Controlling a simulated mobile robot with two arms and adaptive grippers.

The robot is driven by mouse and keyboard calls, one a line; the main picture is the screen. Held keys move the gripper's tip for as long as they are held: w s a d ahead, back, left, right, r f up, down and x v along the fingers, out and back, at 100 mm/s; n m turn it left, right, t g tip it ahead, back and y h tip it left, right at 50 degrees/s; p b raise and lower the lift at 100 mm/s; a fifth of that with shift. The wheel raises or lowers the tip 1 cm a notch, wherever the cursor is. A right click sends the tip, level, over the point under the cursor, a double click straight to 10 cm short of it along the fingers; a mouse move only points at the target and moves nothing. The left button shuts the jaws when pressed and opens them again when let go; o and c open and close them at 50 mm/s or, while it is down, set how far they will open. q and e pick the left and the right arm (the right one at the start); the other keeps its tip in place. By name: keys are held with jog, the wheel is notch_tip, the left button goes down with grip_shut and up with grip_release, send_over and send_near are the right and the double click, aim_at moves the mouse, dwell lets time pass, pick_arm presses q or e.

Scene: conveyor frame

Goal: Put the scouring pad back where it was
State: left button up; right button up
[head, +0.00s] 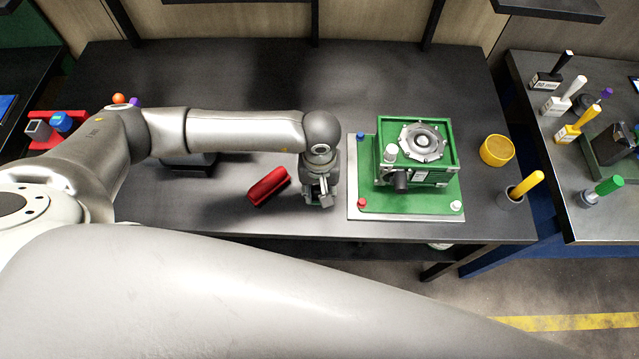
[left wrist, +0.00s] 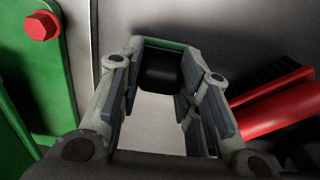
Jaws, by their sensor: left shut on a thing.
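My left gripper (head: 322,203) points down at the table, just left of the green fixture's base plate. In the left wrist view, its fingers (left wrist: 160,85) are shut on the scouring pad, which shows a green edge (left wrist: 165,44) between the fingertips. A dark block and a pale area also show between the fingers. Most of the pad is hidden by the gripper in the head view. I cannot tell whether the pad touches the table. My right gripper is not in view.
A red object (head: 268,186) lies left of the gripper; it also shows in the left wrist view (left wrist: 275,108). The green fixture (head: 440,190) stands to the right. The table's back middle is clear.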

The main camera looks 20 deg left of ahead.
aim_at(320, 189)
pick_arm(q)
jog(key=shift+f, duration=0.1)
jog(key=shift+f, duration=0.15)
jog(key=o, duration=1)
jog(key=shift+r, duration=0.35)
notch_tip(320, 189, up, 12)
jog(key=b, duration=0.3)
jog(key=shift+f+b, duration=0.15)
jog(key=shift+b, duration=0.2)
